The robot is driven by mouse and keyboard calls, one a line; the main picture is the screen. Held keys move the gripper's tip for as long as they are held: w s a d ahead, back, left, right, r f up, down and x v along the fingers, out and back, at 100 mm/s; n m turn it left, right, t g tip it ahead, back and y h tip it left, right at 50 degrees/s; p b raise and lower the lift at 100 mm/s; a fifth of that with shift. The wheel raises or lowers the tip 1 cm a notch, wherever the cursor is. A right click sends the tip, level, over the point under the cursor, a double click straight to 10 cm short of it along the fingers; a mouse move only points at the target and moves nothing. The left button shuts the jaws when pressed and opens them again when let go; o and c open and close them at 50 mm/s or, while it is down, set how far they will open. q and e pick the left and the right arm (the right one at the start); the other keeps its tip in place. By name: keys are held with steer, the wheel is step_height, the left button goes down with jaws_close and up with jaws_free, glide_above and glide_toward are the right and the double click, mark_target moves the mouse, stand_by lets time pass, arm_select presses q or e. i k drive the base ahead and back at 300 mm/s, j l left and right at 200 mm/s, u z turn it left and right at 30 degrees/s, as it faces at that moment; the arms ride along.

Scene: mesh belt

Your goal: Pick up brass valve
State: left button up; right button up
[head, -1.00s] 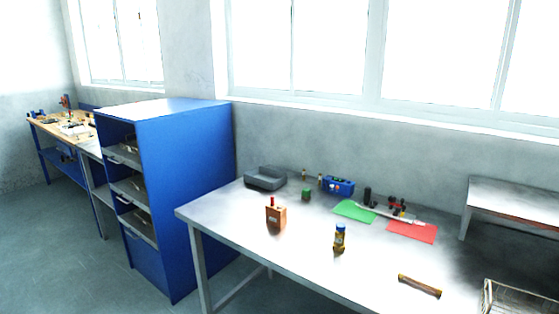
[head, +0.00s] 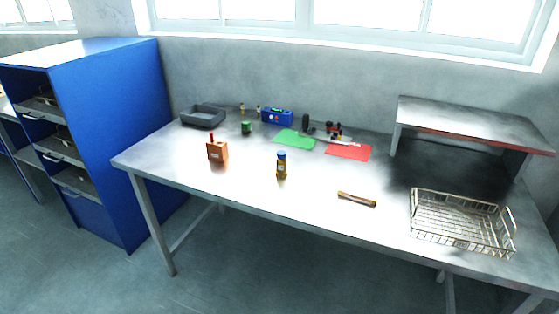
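I cannot make out the brass valve for certain. Two small brass-coloured pieces stand at the back of the metal table (head: 315,215), one (head: 242,109) by the grey tray and the other (head: 258,111) left of the blue box. They are too small to identify. Neither of my grippers is in view.
The table also holds a grey tray (head: 203,117), green item (head: 246,128), blue box (head: 277,117), orange block (head: 217,149), blue-capped bottle (head: 281,165), brown bar (head: 356,199), green mat (head: 293,138), red mat (head: 348,152), wire basket (head: 462,245) and raised shelf (head: 470,123). A blue cabinet (head: 115,140) stands left.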

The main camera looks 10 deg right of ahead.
mark_target(281, 172)
steer(key=i+j+z, duration=0.1)
steer(key=z, duration=0.5)
steer(key=i+j+z, duration=0.15)
steer(key=j, duration=0.3)
steer(key=i+j+z, duration=0.2)
steer(key=j, duration=0.2)
steer(key=j+z, duration=0.15)
steer(key=j, duration=0.35)
steer(key=i+j+z, duration=0.2)
steer(key=j, duration=0.25)
